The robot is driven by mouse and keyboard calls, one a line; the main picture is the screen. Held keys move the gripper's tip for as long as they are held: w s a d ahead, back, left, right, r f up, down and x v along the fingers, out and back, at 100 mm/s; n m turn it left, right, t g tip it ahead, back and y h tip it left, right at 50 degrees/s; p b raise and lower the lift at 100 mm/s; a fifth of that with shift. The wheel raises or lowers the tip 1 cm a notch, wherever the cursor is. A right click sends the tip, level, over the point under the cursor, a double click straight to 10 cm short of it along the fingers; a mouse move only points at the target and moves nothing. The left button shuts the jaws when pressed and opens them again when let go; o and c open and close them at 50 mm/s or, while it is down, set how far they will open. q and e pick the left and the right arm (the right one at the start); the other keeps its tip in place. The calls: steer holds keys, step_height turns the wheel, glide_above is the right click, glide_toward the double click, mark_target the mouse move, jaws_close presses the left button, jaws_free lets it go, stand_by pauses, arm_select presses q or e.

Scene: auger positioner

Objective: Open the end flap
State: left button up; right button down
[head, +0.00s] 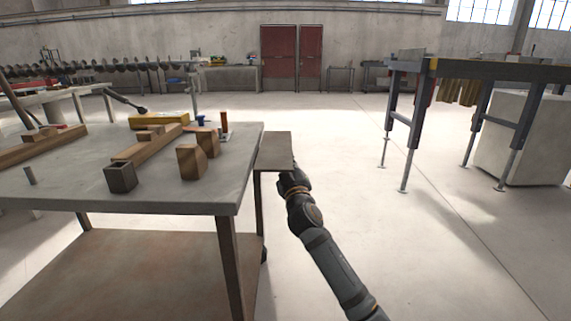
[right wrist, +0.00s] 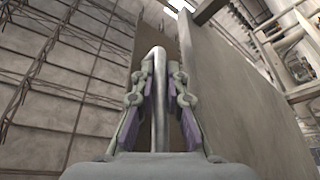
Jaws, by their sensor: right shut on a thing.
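The end flap (head: 274,149) is a small grey-brown panel at the right end of the workbench (head: 75,190). It sticks out past the table edge, roughly level with the top; I cannot tell its exact angle. My right gripper (head: 291,172) is at the flap's outer right side, partly hidden. In the right wrist view, the right gripper (right wrist: 160,100) is shut on a rounded metal handle (right wrist: 159,70) that stands between its fingers. A flat panel (right wrist: 240,110) rises close on the right of the fingers.
The bench holds wooden blocks (head: 191,162), a long wooden beam (head: 147,145), a square metal tube (head: 121,178) and a yellow box (head: 158,119). A metal frame stand (head: 408,110) is to the right.

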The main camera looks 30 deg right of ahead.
stand_by(0.3)
steer(key=c, duration=1.7)
jaws_free()
steer(key=shift+o, duration=0.2)
steer(key=v, duration=1.2)
steer(key=shift+f, duration=0.1)
